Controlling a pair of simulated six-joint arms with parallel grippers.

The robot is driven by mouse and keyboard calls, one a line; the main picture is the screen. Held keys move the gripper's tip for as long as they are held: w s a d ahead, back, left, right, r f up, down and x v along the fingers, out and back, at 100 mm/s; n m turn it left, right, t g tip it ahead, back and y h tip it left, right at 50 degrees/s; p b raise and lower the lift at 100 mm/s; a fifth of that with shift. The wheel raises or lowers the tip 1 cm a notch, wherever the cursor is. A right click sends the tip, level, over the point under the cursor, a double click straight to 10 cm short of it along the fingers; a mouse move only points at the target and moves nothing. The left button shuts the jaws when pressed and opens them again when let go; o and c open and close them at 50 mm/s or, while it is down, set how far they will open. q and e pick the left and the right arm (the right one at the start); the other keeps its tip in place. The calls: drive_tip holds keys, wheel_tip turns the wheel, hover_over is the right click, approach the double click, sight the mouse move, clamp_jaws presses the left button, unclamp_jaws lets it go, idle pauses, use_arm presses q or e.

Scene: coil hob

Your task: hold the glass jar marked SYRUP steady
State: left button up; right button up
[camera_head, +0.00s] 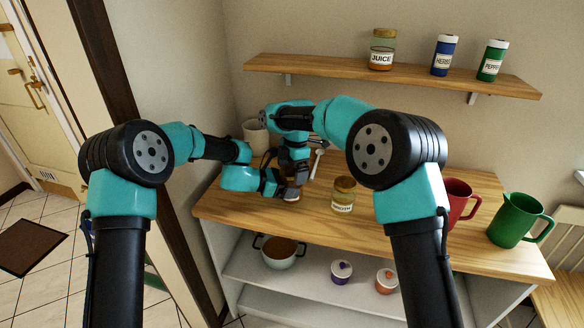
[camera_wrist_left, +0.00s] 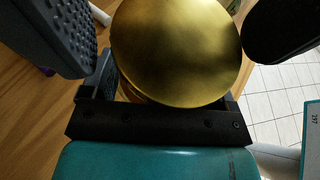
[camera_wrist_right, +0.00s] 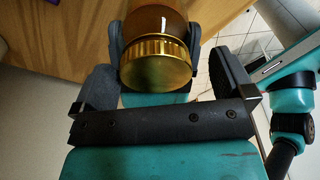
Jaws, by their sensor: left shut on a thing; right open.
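A jar with a gold lid and amber contents is held in my left gripper (camera_head: 277,189). Its lid (camera_wrist_left: 178,50) fills the middle of the left wrist view, between the two dark fingers. The right wrist view shows the jar's amber side (camera_wrist_right: 158,22) and gold lid, with the left gripper's fingers on either side. In the head view it is mostly hidden, and no label on it is readable, so I cannot confirm SYRUP. My right gripper (camera_wrist_right: 168,85) is open, close to the lid; in the head view it is above the left gripper.
Another gold-lidded jar (camera_head: 343,196), its label seemingly BROTH, stands right of the grippers. Red (camera_head: 459,203) and green (camera_head: 516,221) jugs stand at the right, and a pale container (camera_head: 255,137) at the back left. A JUICE jar (camera_head: 382,50) and two shakers are on the wall shelf.

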drive_tip(key=c, duration=1.1)
drive_tip(key=o, duration=1)
drive_tip(key=shift+r, duration=0.1)
drive_tip(key=shift+s+a+r, duration=0.1)
drive_tip(key=shift+a+r, duration=0.05)
drive_tip(key=shift+r, duration=2.05)
drive_tip(key=shift+o, duration=0.5)
